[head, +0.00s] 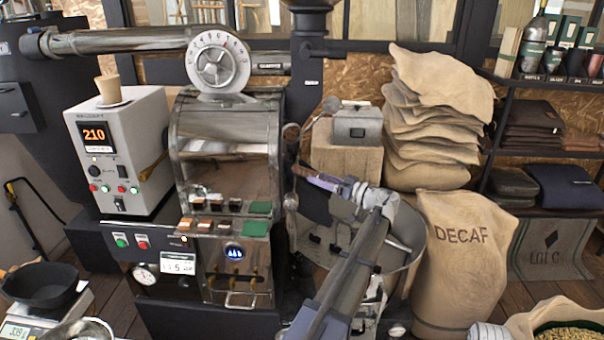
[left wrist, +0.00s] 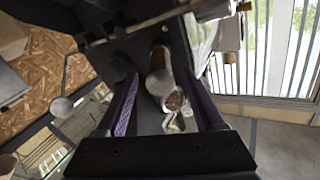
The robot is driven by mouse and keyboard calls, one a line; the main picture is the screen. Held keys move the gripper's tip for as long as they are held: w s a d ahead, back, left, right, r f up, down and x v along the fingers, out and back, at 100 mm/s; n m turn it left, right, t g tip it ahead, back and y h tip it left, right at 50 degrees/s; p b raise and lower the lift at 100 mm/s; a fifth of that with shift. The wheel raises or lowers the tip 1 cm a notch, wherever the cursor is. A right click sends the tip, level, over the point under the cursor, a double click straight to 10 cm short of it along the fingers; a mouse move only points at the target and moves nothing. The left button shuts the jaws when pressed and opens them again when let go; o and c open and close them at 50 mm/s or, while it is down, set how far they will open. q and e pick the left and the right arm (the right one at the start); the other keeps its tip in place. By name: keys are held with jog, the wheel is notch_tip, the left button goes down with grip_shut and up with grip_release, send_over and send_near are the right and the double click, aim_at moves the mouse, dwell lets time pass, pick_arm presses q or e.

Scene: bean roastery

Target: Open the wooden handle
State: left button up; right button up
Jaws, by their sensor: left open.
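My left gripper (head: 318,181) is open in front of the roaster, with its purple-lined fingers pointing left toward the machine. A short brown wooden handle (head: 304,169) shows at its fingertips, partly hidden by them. In the left wrist view the two jaws (left wrist: 160,74) stand apart. A rounded brownish handle (left wrist: 159,57) on a metal barrel lies between them, with a gap to each finger. I cannot tell from the head view whether anything touches. My right gripper is not in view.
The roaster's glossy drum front (head: 225,150) stands left of the gripper. The round cooling bin (head: 400,262) lies below my arm. A DECAF sack (head: 465,265) and stacked sacks (head: 440,110) stand to the right. A control box (head: 122,150) stands at left.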

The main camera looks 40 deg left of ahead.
aim_at(303, 172)
pick_arm(q)
jog(key=shift+s+a, duration=0.1)
jog(key=shift+a, duration=3.75)
jog(key=shift+c, duration=0.2)
grip_shut()
jog(key=shift+d, duration=0.15)
